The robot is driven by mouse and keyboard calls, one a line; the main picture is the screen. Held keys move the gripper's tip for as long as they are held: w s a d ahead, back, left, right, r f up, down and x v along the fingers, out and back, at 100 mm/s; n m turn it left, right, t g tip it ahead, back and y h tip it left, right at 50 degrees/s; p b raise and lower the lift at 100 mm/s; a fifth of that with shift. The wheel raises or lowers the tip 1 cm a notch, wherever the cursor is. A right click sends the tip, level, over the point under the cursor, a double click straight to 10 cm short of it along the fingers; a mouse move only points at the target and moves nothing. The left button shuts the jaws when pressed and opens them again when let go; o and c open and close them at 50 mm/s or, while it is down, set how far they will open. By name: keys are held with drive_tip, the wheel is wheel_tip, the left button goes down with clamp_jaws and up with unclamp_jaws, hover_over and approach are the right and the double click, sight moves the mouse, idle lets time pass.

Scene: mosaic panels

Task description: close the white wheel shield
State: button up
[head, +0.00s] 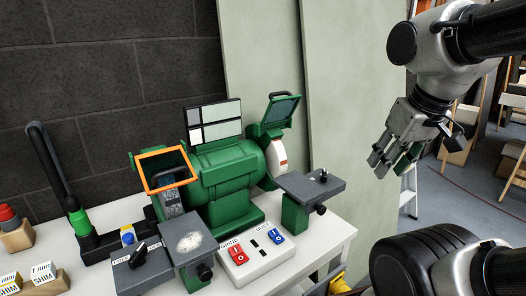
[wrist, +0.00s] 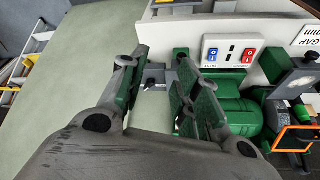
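The green bench grinder (head: 228,190) stands on a white table. Its white wheel (head: 277,157) is on the right side. The white wheel shield (head: 281,110), a green frame with a dark pane, is raised and tilted up above that wheel. My gripper (head: 391,158) is to the right of the grinder, apart from the shield, with its fingers pointing down. In the wrist view my gripper (wrist: 158,75) has its fingers spread with nothing held. The grinder body (wrist: 225,110) shows beyond the right finger; I cannot make out the white wheel shield there.
An orange-framed shield (head: 165,168) sits over the left grey wheel. Grey tool rests (head: 310,186) stand in front of both wheels. A switch box (head: 252,255) is on the table front. A wall panel (head: 350,90) stands behind. Space between gripper and shield looks clear.

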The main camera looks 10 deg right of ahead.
drive_tip(key=shift+w+a+f, duration=0.1)
drive_tip(key=shift+a+f, duration=0.1)
drive_tip(key=shift+a, duration=0.05)
drive_tip(key=c, duration=0.3)
drive_tip(key=shift+n+g, duration=0.4)
drive_tip(key=shift+n, duration=0.1)
drive_tip(key=w, duration=0.1)
drive_tip(key=w+a, duration=0.1)
drive_tip(key=w, duration=0.1)
drive_tip(key=w+a+r, duration=0.1)
drive_tip(key=shift+w, duration=0.35)
clamp_jaws()
drive_tip(key=w+a+r+n+t+y, duration=0.1)
drive_tip(key=w+a+r+n+t, duration=0.1)
drive_tip(key=w+a+r, duration=0.65)
drive_tip(key=w+a+r+n+t+y, duration=0.15)
drive_tip(key=w+a+r, duration=0.25)
drive_tip(key=w+r, duration=0.95)
drive_tip(key=w+f, duration=0.4)
drive_tip(key=f, duration=0.8)
drive_tip(key=shift+w+a, duration=0.2)
drive_tip(key=shift+w, duration=0.2)
drive_tip(key=shift+s+r+y, duration=0.1)
drive_tip(key=shift+y, duration=0.15)
drive_tip(key=shift+s+d+t, duration=0.2)
drive_tip(key=shift+s+t, duration=0.1)
drive_tip(key=shift+t, duration=0.15)
